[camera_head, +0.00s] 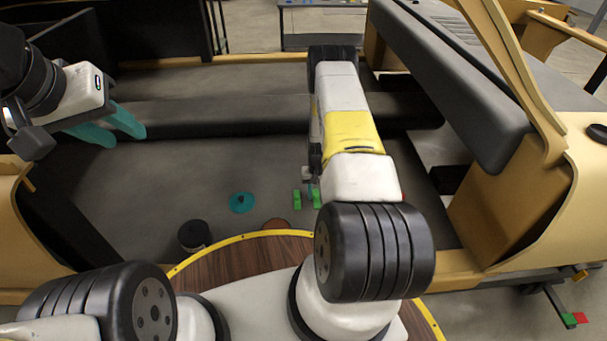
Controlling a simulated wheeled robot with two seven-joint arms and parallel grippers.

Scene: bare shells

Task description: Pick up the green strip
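Two small bright green pieces show on the grey floor panel: one (297,199) stands left of my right forearm, the other (316,198) at the forearm's edge. I cannot tell whether they are parts of one green strip. My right gripper (311,187) is mostly hidden behind my own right arm. Only a bit of grey and teal shows, close to the green pieces; whether it touches them is unclear. My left gripper (122,128) is at the upper left, its teal fingers apart and empty, far from the green pieces.
A tan-framed shell with a dark padded top (455,85) stands at right. A dark ridge (215,115) crosses behind. The middle-left floor is clear.

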